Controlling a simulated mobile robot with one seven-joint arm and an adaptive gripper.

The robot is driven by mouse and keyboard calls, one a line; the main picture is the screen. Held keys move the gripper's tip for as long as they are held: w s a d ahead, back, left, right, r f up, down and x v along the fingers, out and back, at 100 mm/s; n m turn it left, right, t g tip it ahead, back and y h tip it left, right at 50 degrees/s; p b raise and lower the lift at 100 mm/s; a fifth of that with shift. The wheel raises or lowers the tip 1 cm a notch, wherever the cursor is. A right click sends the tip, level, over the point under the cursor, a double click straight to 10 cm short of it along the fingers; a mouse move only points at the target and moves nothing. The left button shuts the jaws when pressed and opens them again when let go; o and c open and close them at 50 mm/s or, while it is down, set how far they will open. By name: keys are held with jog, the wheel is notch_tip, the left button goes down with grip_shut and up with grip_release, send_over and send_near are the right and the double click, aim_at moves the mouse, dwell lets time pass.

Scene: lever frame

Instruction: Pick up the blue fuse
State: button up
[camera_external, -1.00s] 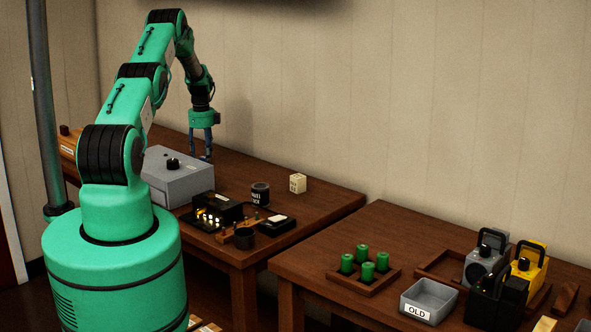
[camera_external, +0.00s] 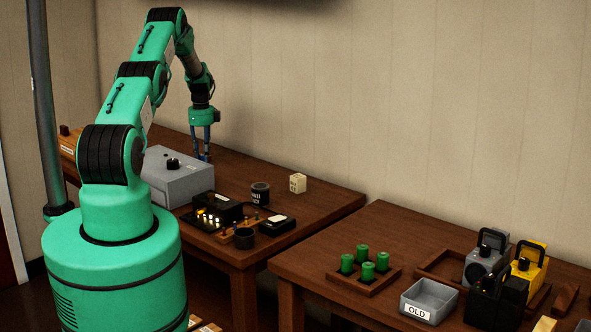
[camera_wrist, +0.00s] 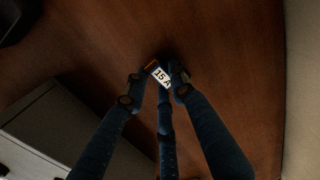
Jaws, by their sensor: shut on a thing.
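My gripper (camera_wrist: 160,84) is shut on a small piece with a white label reading "15 A" (camera_wrist: 161,76). One end of the piece shows orange-brown. The fingers hide most of it, and I cannot clearly see a blue colour on it. In the external view my gripper (camera_external: 203,156) points down over the far part of the left table, behind the grey box. The held piece is too small to make out there. I cannot tell whether it touches the table.
The grey box (camera_external: 177,178) with a black knob stands close to my gripper. A dark labelled cup (camera_external: 260,193), a cream block (camera_external: 298,183) and a black fuse holder (camera_external: 217,211) are nearer. The right table holds green cylinders (camera_external: 364,262) and a grey OLD tray (camera_external: 429,300).

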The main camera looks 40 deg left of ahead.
notch_tip(320, 180, up, 9)
dwell(0.5)
